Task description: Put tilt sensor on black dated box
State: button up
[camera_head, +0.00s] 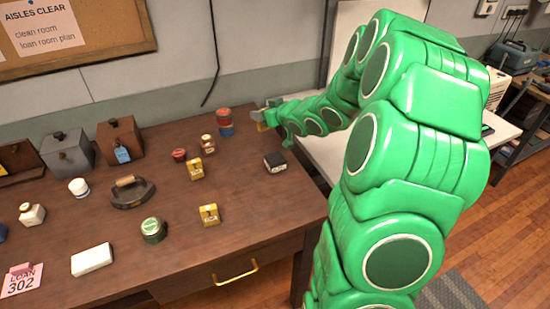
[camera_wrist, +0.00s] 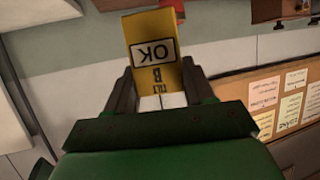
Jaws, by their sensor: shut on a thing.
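My gripper (camera_head: 264,116) is at the far right part of the desk, above its back edge, at the end of my green arm. In the wrist view my gripper (camera_wrist: 159,82) is shut on a yellow tilt sensor (camera_wrist: 153,48), with a finger on each side. Its label reads "OK", "B" and what looks like "TILT", upside down in that view. A bit of the yellow sensor (camera_head: 261,126) shows in the head view. A small black box (camera_head: 275,162) with a pale marking sits on the right part of the desk, nearer than the gripper; any date is too small to read.
Two similar yellow blocks (camera_head: 195,169) (camera_head: 209,215) stand on the desk (camera_head: 255,205). A red and blue stack (camera_head: 225,122) is left of my gripper. A flat iron (camera_head: 130,192), a green tin (camera_head: 153,230) and a white block (camera_head: 92,260) are further left. The desk around the black box is clear.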

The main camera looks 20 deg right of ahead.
jog(key=s+d+n+y, duration=0.1)
jog(key=s, duration=0.4)
send_over(275, 158)
jog(key=shift+g, duration=0.3)
jog(key=shift+f, duration=3.95)
jog(key=shift+f, duration=0.15)
jog(key=o, duration=1.1)
jog(key=shift+c, duration=0.2)
